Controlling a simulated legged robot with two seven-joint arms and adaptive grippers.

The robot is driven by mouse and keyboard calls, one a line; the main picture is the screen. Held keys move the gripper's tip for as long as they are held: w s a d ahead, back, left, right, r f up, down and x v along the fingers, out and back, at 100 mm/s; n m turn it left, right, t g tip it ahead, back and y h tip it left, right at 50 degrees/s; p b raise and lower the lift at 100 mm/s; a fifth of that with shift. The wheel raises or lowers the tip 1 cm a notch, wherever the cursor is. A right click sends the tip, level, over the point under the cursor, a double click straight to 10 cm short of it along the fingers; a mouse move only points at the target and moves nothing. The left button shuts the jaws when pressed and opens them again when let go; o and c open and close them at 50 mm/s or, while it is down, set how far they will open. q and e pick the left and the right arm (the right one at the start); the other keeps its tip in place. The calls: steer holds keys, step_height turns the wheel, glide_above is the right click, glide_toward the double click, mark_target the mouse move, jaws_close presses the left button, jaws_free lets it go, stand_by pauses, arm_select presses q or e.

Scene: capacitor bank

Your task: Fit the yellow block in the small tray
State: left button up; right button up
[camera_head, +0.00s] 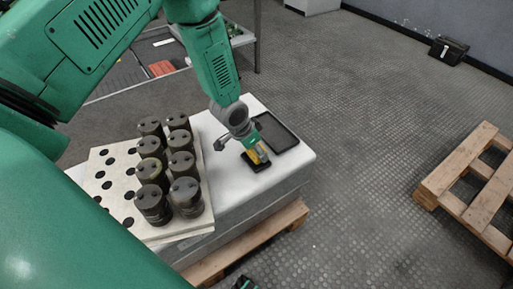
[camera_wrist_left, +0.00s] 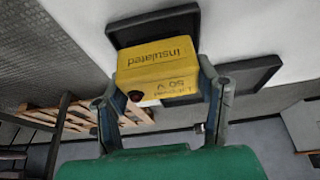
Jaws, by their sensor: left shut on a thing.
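The yellow block (camera_head: 258,155), marked "Insulated" and "50 V", is held by my left gripper (camera_head: 248,146). In the left wrist view the block (camera_wrist_left: 158,68) sits between the two fingers, with a dark red round knob on its near face. The small black tray (camera_head: 256,166) lies on the white tabletop right under the block. It also shows behind the block in the wrist view (camera_wrist_left: 130,35). The block hides most of the tray's inside, so I cannot tell whether it rests in it. A dark green part at the bottom edge may be my right gripper (camera_head: 245,284).
A larger black tray (camera_head: 275,132) lies beside the small one. A white rack (camera_head: 105,172) with several dark capacitors (camera_head: 153,203) and empty holes fills the table's left part. A wooden pallet (camera_head: 470,185) lies on the floor at right. The table's right front is clear.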

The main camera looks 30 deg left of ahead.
arm_select(q)
steer(key=shift+a, duration=0.1)
stand_by(0.6)
steer(key=shift+f, duration=0.6)
stand_by(1.0)
steer(key=o, duration=1.5)
steer(key=shift+c, duration=0.2)
steer(key=shift+r, duration=0.1)
steer(key=v, duration=1.1)
steer(key=shift+s+r, duration=0.2)
steer(key=shift+r, duration=0.05)
